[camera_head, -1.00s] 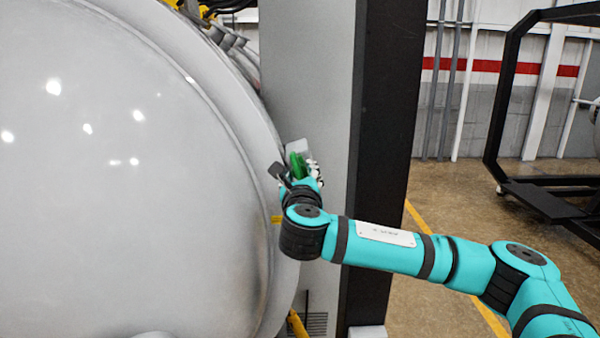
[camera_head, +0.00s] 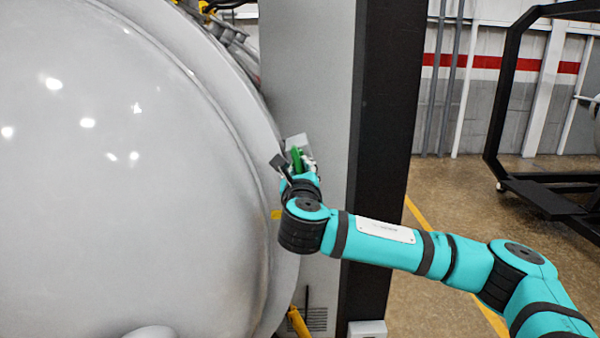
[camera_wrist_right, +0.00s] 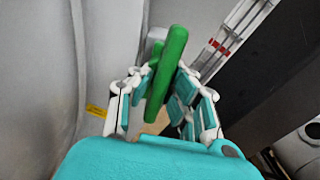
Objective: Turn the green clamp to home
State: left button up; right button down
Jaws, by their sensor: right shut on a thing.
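The green clamp (camera_head: 297,159) sits at the right rim of the big furnace door, partly hidden by my right gripper (camera_head: 300,168). In the right wrist view the clamp (camera_wrist_right: 165,75) is a long green bar, nearly upright with its top leaning right. It stands between the two fingers of my right gripper (camera_wrist_right: 160,98), which is shut on it. My left gripper is not in view.
The large pale grey furnace door (camera_head: 120,200) fills the left side. A grey panel (camera_head: 315,90) and a dark column (camera_head: 385,130) stand just right of the clamp. A black frame (camera_head: 510,110) stands farther right on open floor.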

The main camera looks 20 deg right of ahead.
jog(key=m, duration=0.1)
jog(key=m+b, duration=0.1)
jog(key=m, duration=0.1)
jog(key=shift+a+f+b, duration=0.1)
jog(key=shift+f+b, duration=0.1)
jog(key=shift+b, duration=0.1)
jog(key=m+b, duration=0.2)
jog(key=m, duration=0.3)
jog(key=shift+w+a+r, duration=0.1)
jog(key=m+b, duration=0.2)
jog(key=m, duration=0.3)
jog(key=shift+a+r+m+b, duration=0.15)
jog(key=shift+m+b, duration=0.45)
jog(key=shift+m, duration=1.5)
